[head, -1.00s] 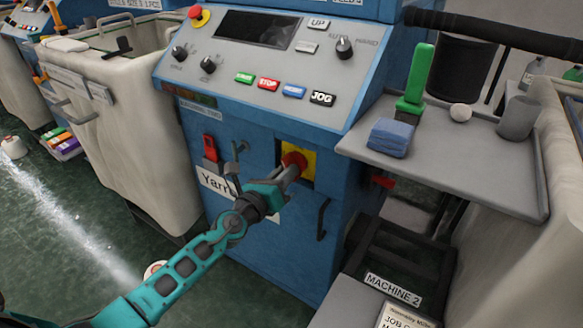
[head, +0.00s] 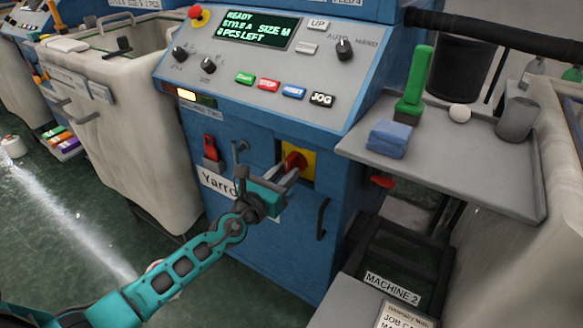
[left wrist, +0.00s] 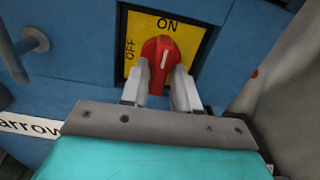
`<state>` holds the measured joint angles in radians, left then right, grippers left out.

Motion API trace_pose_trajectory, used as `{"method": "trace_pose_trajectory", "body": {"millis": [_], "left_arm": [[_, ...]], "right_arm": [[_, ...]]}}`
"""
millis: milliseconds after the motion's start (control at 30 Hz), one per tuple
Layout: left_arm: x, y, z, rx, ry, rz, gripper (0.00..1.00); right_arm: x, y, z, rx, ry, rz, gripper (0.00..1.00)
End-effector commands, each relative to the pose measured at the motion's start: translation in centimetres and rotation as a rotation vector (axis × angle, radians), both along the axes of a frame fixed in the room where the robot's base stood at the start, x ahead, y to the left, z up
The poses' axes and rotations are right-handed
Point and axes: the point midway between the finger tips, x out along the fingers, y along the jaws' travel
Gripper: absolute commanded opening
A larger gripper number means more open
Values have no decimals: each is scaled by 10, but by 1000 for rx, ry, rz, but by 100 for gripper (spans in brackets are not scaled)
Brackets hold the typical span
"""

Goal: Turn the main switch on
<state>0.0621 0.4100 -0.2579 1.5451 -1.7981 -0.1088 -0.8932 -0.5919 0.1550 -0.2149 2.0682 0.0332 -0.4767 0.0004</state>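The main switch is a red rotary knob (head: 294,160) on a yellow plate (head: 309,165) on the front of the blue machine. In the left wrist view the knob (left wrist: 158,62) stands upright, its white mark pointing up to ON; OFF is printed at the left. My left gripper (head: 287,178) is just in front of it. In the left wrist view its two fingers (left wrist: 159,88) are spread apart, one on each side of the knob's lower part, and do not look clamped on it. The machine's display (head: 258,29) is lit and reads READY. My right gripper is not in view.
A red-handled part (head: 210,150) and a grey peg sit left of the switch, a dark handle (head: 322,219) below right. A shelf (head: 490,180) with blue cloths, a green tool and a grey cup juts out at right. A cream bin stands at left.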

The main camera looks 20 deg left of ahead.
Motion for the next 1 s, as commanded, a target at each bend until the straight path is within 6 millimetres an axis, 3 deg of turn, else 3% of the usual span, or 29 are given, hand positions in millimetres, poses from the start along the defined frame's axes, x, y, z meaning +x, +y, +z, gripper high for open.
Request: {"method": "trace_pose_trajectory", "body": {"millis": [600,1000], "left_arm": [[-50,7,0,0,1,0,30],[-55,8,0,0,0,0,30]], "right_arm": [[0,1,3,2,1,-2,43],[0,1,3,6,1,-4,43]]}}
